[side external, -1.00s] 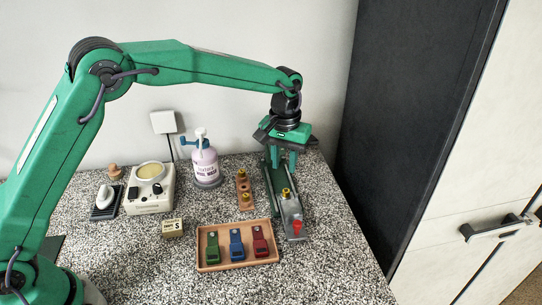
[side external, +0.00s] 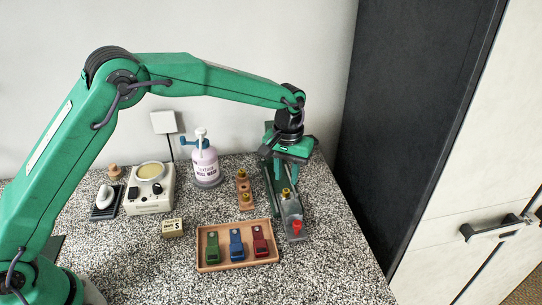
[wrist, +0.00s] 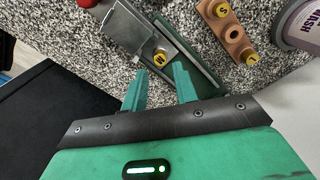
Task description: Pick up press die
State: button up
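A small yellow-topped press die (side external: 286,193) sits in the green-and-grey press (side external: 270,186) at the right of the table. In the wrist view the die (wrist: 160,58) shows a dark letter, M or W, on its round top. My gripper (wrist: 160,78) is open and empty, its two green fingertips apart and just short of the die. In the side view my gripper (side external: 283,165) hangs over the back part of the press. A wooden rack (side external: 243,190) left of the press holds two more yellow dies, with an empty hole between them.
A wooden tray (side external: 215,267) with green, blue and red tools lies in front. A lettered block (side external: 172,228), a wash bottle (side external: 205,164) and a cream device (side external: 149,188) stand to the left. A dark cabinet side (side external: 395,120) rises at the right.

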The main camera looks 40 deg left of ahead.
aim_at(286, 191)
jog(key=shift+f, duration=2.55)
grip_shut()
